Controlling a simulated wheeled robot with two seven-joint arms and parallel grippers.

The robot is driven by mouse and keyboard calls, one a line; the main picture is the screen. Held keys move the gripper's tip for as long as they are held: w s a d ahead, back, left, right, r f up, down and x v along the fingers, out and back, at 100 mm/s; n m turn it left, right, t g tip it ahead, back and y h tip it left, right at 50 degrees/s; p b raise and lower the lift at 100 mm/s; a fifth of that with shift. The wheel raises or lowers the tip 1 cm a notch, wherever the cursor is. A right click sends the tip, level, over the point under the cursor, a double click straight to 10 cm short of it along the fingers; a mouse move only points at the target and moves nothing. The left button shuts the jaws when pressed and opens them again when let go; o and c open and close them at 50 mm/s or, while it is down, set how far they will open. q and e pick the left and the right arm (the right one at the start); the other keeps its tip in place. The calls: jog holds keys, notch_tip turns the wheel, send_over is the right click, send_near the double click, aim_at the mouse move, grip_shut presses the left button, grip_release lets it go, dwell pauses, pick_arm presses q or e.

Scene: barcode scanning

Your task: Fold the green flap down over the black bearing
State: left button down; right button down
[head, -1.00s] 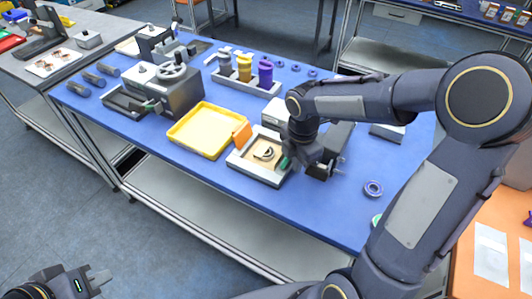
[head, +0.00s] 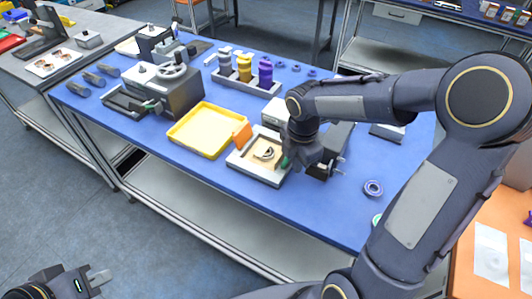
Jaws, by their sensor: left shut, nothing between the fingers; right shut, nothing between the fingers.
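A grey fixture (head: 237,163) with a tan inside stands near the table's front edge. A black bearing (head: 267,154) lies in it, showing as a dark curved shape. An orange flap (head: 242,136) stands up at the fixture's far left side. The green flap (head: 285,162) shows only as a small patch at the fixture's right side, mostly hidden by my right gripper. My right gripper (head: 293,163) is shut and empty beside this flap; I cannot tell whether they touch. My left gripper (head: 101,277) is shut and empty at the lower left, off the table.
A yellow tray (head: 181,138) lies just left of the fixture. A dark device (head: 340,150) stands close to the right of my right gripper. A loose ring (head: 373,188) lies on the blue table (head: 330,205) further right, with clear surface around it.

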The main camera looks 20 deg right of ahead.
jog(key=shift+a+f, duration=0.15)
jog(key=shift+f, duration=0.15)
